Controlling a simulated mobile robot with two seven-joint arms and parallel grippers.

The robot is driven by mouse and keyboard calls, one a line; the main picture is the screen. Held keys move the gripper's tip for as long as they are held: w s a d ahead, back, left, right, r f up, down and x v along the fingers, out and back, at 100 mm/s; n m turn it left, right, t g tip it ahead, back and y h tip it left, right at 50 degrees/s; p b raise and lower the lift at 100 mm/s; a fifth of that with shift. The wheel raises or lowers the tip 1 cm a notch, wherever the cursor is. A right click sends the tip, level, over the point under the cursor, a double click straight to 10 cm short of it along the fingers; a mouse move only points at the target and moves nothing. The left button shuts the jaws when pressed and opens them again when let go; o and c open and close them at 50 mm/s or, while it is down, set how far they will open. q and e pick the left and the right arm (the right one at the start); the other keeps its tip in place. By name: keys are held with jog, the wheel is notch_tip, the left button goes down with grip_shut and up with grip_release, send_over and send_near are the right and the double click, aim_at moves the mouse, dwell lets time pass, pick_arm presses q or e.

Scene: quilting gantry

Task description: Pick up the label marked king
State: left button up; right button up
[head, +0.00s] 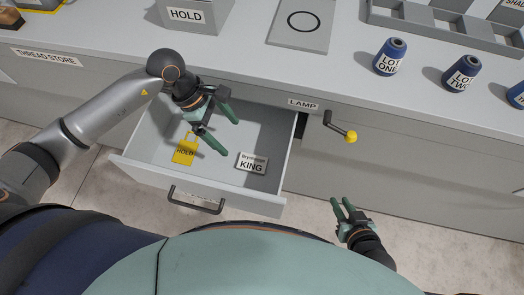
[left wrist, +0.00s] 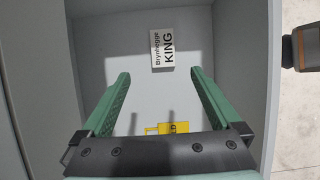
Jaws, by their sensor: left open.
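The white label marked KING (head: 252,162) lies flat in the open drawer (head: 145,172), right of its middle. In the left wrist view the KING label (left wrist: 168,48) lies beyond the fingertips, printed side towards the camera. My left gripper (head: 225,132) is open and empty, above the drawer, to the upper left of the label and apart from it. It also shows in the left wrist view (left wrist: 160,78). My right gripper (head: 347,207) is outside the drawer to the right, its fingers spread and empty.
A yellow HOLD tag (head: 184,151) lies in the drawer left of the label, and partly shows in the left wrist view (left wrist: 165,128). The drawer has a dark handle (head: 196,203). A yellow-knobbed crank (head: 342,129) stands right of the drawer. Cones (head: 390,57) stand on the counter (head: 235,55).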

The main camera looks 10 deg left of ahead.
pick_arm(q)
send_over(247, 161)
jog(key=a, duration=0.3)
jog(key=f, duration=0.7)
jog(key=shift+w+d, duration=0.2)
jog(key=shift+w, duration=0.15)
jog(key=x, duration=0.5)
jog(key=shift+s, duration=0.3)
jog(key=c, duration=1.4)
jog(key=shift+c, duration=0.2)
